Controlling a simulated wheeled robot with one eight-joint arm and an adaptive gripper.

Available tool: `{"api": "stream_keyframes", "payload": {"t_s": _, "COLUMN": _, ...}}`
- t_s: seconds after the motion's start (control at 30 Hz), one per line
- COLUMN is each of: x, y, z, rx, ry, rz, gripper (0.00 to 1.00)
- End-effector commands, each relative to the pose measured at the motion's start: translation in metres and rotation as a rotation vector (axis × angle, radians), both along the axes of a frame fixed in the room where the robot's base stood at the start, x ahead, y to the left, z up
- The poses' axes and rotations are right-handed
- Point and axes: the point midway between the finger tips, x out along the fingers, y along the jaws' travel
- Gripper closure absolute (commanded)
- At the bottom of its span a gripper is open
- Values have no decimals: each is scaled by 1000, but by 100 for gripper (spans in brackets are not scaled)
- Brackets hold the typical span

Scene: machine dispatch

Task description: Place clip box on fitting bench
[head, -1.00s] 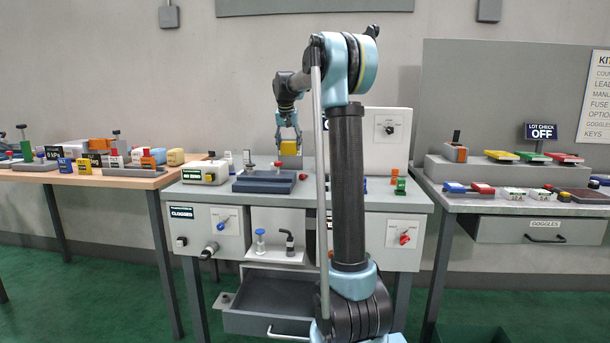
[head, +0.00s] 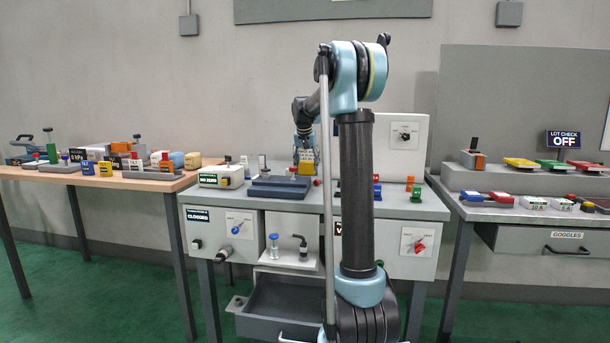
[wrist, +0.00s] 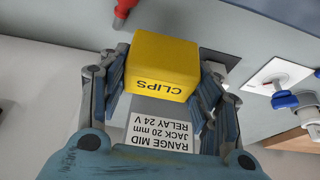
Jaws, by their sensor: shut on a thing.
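The clip box (wrist: 165,65) is a yellow block lettered CLIPS. In the wrist view it sits between the two fingers of my gripper (wrist: 162,85), which is shut on it. In the head view my gripper (head: 306,158) hangs over the back of the grey-topped middle bench (head: 335,205), behind the dark blue fixture block. I cannot tell there whether the box touches anything. No visible sign names the fitting bench; a wooden-topped table (head: 150,183) stands at the left.
A label plate (wrist: 160,132) reading RANGE MID shows below the box in the wrist view. The dark blue fixture (head: 280,187) and a white box (head: 220,176) stand on the middle bench. The wooden table carries several blocks. An open drawer (head: 280,325) juts out below.

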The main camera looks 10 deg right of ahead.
Motion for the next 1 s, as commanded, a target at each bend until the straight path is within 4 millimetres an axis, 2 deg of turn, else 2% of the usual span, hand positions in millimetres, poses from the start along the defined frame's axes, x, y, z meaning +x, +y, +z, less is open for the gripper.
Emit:
{"api": "stream_keyframes", "payload": {"t_s": 0.3, "x": 0, "y": 0, "z": -37, "rx": 0, "ry": 0, "rz": 0, "gripper": 67}}
{"api": "stream_keyframes", "payload": {"t_s": 0.6, "x": 0, "y": 1, "z": -38, "rx": 0, "ry": 0, "rz": 1, "gripper": 67}}
{"api": "stream_keyframes", "payload": {"t_s": 0.63, "x": 0, "y": 1, "z": -39, "rx": 0, "ry": 0, "rz": 1, "gripper": 40}}
{"api": "stream_keyframes", "payload": {"t_s": 0.7, "x": 0, "y": 1, "z": -38, "rx": 0, "ry": 0, "rz": 1, "gripper": 24}}
{"api": "stream_keyframes", "payload": {"t_s": 1.0, "x": 0, "y": 1, "z": -38, "rx": 0, "ry": 0, "rz": 1, "gripper": 22}}
